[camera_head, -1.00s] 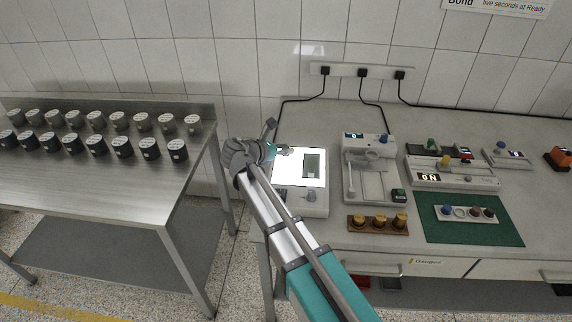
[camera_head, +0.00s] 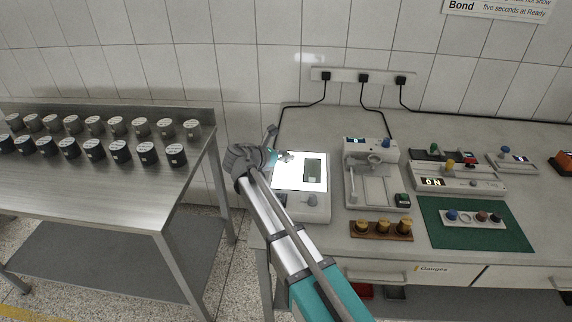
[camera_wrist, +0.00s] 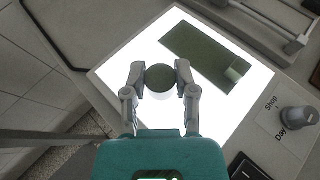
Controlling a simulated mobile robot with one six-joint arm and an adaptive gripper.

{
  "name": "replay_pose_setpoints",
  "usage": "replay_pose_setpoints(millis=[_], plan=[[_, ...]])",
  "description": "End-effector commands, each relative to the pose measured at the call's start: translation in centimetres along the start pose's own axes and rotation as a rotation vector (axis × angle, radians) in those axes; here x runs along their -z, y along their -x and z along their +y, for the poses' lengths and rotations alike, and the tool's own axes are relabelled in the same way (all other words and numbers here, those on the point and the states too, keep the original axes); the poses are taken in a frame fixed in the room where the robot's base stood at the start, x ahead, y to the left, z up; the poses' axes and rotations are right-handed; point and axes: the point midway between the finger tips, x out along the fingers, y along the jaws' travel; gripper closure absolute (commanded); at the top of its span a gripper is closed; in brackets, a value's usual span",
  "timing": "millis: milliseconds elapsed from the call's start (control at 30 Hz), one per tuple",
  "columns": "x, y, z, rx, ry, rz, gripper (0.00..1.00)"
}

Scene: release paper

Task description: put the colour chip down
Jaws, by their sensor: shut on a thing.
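The colour chip (camera_wrist: 159,78) is a dark green disc in the wrist view. My gripper (camera_wrist: 159,76) is shut on it, with one finger at each side. Chip and gripper are over the left part of a bright white lit panel (camera_wrist: 143,48); I cannot tell whether the chip touches it. A dark green rectangle (camera_wrist: 203,55) with a paler end patch lies on the panel, right of the chip. In the head view my gripper (camera_head: 285,157) is over the panel's upper left part (camera_head: 291,181), and the chip is too small to make out.
A grey knob (camera_head: 312,200) sits at the panel's front. A white device (camera_head: 371,148) stands to the right, with a wooden block of brass pieces (camera_head: 382,229) before it. A green mat (camera_head: 463,240) lies farther right. Several dark cans (camera_head: 69,149) stand on the left table.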

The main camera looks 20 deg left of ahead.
Motion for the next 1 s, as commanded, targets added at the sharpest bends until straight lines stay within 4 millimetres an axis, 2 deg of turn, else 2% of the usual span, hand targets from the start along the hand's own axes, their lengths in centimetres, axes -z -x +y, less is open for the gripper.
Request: replay_pose_setpoints(millis=[67,400,1000], plan=[[0.7,-0.6,0.5,0.000,0.000,0.000,0.88],[3.0,-1.6,0.3,0.000,0.000,0.000,0.88],[3.5,-1.8,0.3,0.001,0.000,0.000,0.88]])
